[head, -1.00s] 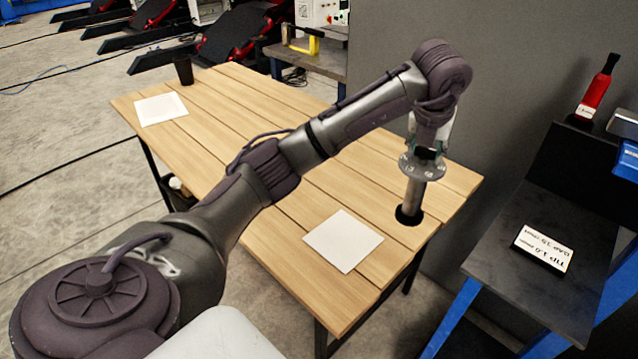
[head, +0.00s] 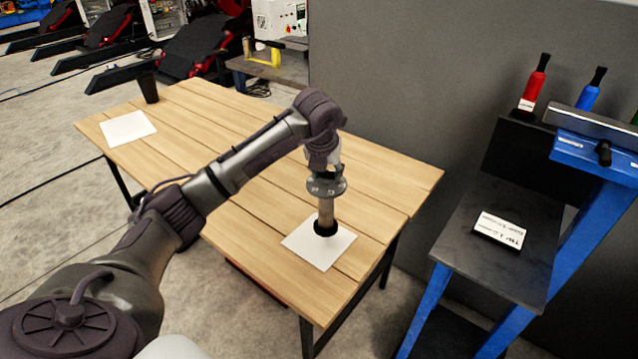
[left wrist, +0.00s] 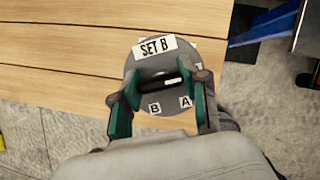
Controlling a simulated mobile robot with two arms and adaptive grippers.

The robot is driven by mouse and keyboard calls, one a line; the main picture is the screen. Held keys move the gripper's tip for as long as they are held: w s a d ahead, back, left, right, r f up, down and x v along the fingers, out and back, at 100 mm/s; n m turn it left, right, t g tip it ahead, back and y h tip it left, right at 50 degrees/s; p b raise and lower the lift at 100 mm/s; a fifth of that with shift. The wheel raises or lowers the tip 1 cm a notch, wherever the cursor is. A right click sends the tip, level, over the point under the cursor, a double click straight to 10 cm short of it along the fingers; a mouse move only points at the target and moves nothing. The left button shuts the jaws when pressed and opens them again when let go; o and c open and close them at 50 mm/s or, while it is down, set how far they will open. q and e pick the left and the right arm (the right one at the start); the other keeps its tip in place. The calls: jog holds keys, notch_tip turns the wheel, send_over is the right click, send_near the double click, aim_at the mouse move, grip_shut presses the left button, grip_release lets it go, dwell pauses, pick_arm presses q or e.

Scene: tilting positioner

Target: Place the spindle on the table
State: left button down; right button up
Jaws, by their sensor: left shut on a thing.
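The spindle (head: 326,212) is a grey metal post with a round flange at the top and a black foot. It stands upright, its foot over the white sheet (head: 308,256) at the near right part of the wooden table (head: 372,172). Whether the foot touches the sheet I cannot tell. My left gripper (head: 326,172) is shut on the spindle's top, above the flange. In the left wrist view the flange (left wrist: 140,72) carries labels "SET B", "B" and "A", between the green-sided fingers of the gripper (left wrist: 158,86). My right gripper is out of view.
A second white sheet (head: 128,128) and a black cup (head: 148,88) are at the table's far left. A dark stand with blue legs (head: 497,262) holds a label plate (head: 499,230) at right. A grey wall (head: 420,80) rises behind. The table's middle is clear.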

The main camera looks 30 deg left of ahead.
aim_at(318, 183)
pick_arm(q)
jog(key=shift+s+a+f, duration=0.1)
jog(key=shift+a+f, duration=0.2)
jog(key=shift+a, duration=0.2)
jog(key=shift+a+f, duration=0.25)
jog(key=shift+a, duration=0.2)
notch_tip(318, 183, down, 3)
jog(key=shift+p, duration=0.9)
jog(key=shift+f, duration=0.45)
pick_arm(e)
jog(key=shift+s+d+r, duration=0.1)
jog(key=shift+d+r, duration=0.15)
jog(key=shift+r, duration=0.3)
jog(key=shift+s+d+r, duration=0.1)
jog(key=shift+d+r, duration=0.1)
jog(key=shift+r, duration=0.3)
pick_arm(q)
jog(key=c, duration=1)
grip_release()
jog(key=shift+f, duration=0.25)
jog(key=o, duration=0.4)
jog(key=shift+s+d+r, duration=0.1)
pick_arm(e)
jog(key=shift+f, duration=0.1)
